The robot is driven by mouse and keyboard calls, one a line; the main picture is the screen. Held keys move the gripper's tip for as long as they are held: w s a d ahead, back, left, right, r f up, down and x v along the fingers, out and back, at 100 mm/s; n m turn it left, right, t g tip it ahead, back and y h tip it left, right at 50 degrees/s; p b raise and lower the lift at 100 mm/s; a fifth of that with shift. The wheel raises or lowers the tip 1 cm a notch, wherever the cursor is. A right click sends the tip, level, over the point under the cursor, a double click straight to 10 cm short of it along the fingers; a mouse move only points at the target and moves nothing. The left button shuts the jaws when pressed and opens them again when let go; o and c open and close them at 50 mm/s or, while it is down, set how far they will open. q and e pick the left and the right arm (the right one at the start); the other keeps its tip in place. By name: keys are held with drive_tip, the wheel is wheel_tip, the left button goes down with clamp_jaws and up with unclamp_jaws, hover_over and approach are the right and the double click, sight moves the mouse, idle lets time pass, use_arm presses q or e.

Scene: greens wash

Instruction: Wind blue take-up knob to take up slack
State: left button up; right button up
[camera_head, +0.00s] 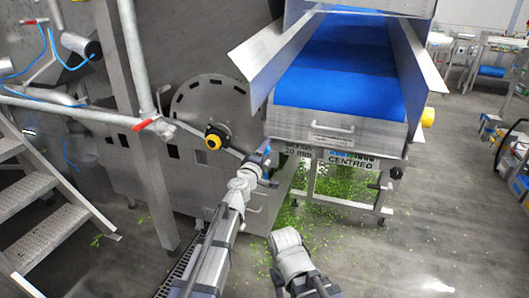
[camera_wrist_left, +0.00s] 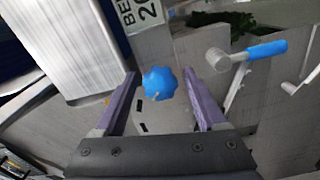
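The blue take-up knob (camera_wrist_left: 158,83) is a lobed round knob in the left wrist view. It appears between the two fingers of my left gripper (camera_wrist_left: 159,78), with a gap visible on each side. The gripper is open, and I cannot tell how far beyond the fingertips the knob is. In the head view my left gripper (camera_head: 264,163) is at the conveyor's lower left corner. A small blue patch shows beside it, but I cannot tell whether it is the knob. My right arm shows at the bottom centre, and its gripper is not visible.
A crank with a blue handle (camera_wrist_left: 265,50) is right of the knob in the wrist view. The blue conveyor belt (camera_head: 338,75) rises behind. A yellow-black knob (camera_head: 213,140) is on the machine to the left. Metal steps (camera_head: 30,190) stand far left. Green scraps litter the floor.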

use_arm(q)
drive_tip(key=shift+o, duration=0.2)
drive_tip(key=v, duration=0.7)
drive_tip(key=shift+s, duration=0.35)
drive_tip(key=shift+a, duration=0.1)
drive_tip(key=shift+c, duration=0.3)
